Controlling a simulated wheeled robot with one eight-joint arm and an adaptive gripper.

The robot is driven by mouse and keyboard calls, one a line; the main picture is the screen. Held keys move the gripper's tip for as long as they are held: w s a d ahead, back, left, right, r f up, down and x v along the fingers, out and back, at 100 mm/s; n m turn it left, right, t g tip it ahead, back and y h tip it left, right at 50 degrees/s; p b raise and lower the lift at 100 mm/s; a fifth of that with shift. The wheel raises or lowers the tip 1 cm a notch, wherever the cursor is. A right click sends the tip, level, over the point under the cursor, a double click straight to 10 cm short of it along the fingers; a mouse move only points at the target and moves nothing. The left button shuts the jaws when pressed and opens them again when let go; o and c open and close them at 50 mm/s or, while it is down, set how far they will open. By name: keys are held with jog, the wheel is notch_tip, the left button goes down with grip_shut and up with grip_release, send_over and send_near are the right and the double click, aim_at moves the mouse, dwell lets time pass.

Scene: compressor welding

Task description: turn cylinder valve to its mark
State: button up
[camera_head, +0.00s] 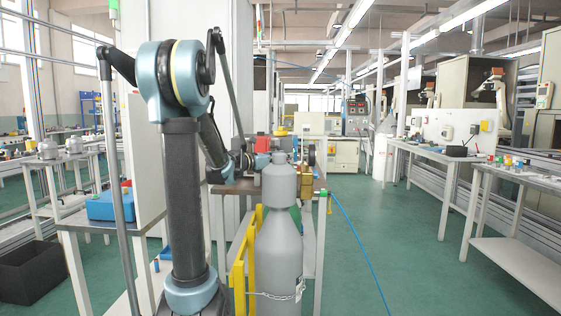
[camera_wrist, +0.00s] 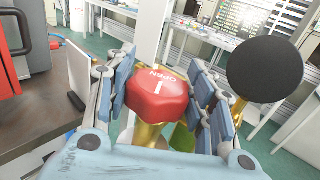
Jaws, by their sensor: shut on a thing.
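The red valve knob (camera_wrist: 158,97) is in the middle of the wrist view, with white lettering "OPEN" and a white line on its top. It sits on a brass valve body (camera_wrist: 146,134). My gripper (camera_wrist: 162,95) is shut on the knob, one padded finger on each side. A mark on the fixed valve body cannot be made out. In the head view a grey cylinder (camera_head: 279,250) stands upright, chained at a yellow stand (camera_head: 241,270). My arm reaches behind its top, and the gripped knob cannot be made out there.
A round black gauge (camera_wrist: 265,69) stands close to the right finger in the wrist view. A workbench (camera_wrist: 38,115) with a red item (camera_wrist: 12,60) lies at left. In the head view the green aisle floor (camera_head: 372,225) is clear, apart from a blue hose (camera_head: 361,247).

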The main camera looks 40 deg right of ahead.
jog(key=n+t, duration=0.3)
jog(key=t, duration=0.1)
jog(key=shift+w+r+n+t+y, duration=0.15)
jog(key=shift+n+t+y, duration=0.45)
jog(key=shift+t, duration=0.8)
jog(key=shift+w+n+t, duration=0.1)
jog(key=shift+n+t, duration=0.2)
jog(key=o, duration=1.1)
jog(key=shift+a, duration=0.1)
jog(key=v, duration=1.1)
jog(key=shift+a+f, duration=0.2)
jog(key=shift+a, duration=0.2)
